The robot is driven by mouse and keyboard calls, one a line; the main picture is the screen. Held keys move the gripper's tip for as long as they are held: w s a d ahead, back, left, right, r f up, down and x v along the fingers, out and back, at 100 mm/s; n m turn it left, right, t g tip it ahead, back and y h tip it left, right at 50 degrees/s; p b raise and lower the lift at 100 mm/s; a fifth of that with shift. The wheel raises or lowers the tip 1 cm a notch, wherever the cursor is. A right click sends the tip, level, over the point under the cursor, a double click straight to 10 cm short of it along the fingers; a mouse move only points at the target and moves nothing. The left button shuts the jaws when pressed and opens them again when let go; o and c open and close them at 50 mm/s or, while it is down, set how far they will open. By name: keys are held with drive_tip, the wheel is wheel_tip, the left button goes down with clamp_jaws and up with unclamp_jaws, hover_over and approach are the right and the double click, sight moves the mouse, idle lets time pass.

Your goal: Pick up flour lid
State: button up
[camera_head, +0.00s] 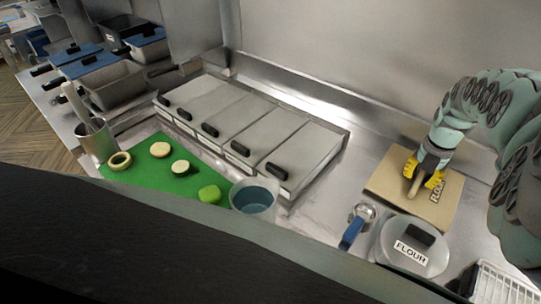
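The flour lid (391,230) is a grey round lid with a black handle (420,236). It lies on a round container with a white FLOUR label (410,253) at the lower right. My gripper (423,176) has yellow fingertips spread apart. It is beyond the lid, over a flat tan flour package (451,193) marked FLOUR, and away from the lid. A tan stick-like part (415,187) shows between the fingertips; I cannot tell whether they touch it.
A metal scoop with a blue handle (352,233) lies left of the lid. A clear container (254,198) stands on the green board (140,178), which holds round food pieces. Lidded metal bins (240,124) fill the middle. A wire basket (503,287) is at lower right.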

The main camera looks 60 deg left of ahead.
clamp_jaws()
drive_tip(key=shift+r, duration=0.2)
idle(0.3)
